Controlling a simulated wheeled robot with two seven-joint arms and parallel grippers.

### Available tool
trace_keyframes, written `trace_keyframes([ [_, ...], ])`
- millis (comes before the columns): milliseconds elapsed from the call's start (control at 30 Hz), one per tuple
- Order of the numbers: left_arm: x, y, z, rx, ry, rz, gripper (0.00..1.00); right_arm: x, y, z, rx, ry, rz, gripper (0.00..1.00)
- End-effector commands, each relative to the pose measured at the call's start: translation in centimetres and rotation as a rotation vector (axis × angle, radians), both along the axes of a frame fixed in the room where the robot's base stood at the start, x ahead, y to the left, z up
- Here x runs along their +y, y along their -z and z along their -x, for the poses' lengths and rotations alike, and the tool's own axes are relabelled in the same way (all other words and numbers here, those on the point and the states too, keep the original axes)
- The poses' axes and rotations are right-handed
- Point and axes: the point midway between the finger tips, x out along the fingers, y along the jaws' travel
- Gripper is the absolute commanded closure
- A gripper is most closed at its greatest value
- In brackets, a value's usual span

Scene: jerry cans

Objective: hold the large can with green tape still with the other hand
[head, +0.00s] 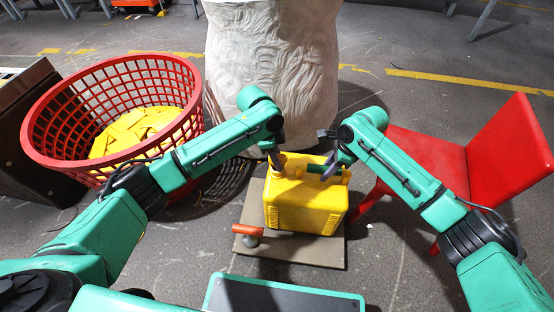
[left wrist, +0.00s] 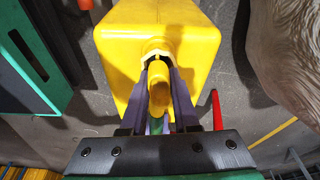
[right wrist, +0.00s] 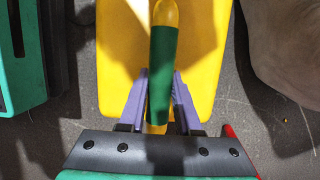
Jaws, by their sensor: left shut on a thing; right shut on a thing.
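The large yellow can (head: 303,207) stands upright on a flat board. Green tape (right wrist: 161,70) wraps its top handle and shows in the right wrist view. My right gripper (head: 334,166) is shut on this handle, with its purple fingers (right wrist: 157,98) on both sides of the taped part. My left gripper (head: 277,163) is shut on the can's yellow cap, at the other end of the top. In the left wrist view its fingers (left wrist: 158,88) flank the cap (left wrist: 158,72), above a pale ring. The fingers partly hide the handle there.
The board (head: 320,250) is a low platform truck or plate with an orange-handled item (head: 250,232) at its front left. A red basket (head: 185,125) with yellow pieces stands left, a red chair (head: 440,160) right, and a pale carved column (head: 272,70) behind.

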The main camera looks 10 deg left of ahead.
Motion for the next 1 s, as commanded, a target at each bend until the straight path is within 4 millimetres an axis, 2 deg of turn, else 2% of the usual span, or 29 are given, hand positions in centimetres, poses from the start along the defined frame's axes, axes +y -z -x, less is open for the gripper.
trace_keyframes([
  [133,0.0,-0.7,0.0,-0.001,0.003,0.0,1.0,-0.1,0.5,0.3,0.012,0.001,0.005,1.0],
  [800,0.0,-7.4,0.0,-0.001,0.003,0.001,1.0,-0.2,0.5,0.3,0.012,0.001,0.006,1.0],
  [1000,0.0,-8.9,0.0,-0.001,0.004,0.0,1.0,-0.2,0.5,0.3,0.011,0.001,0.006,1.0],
])
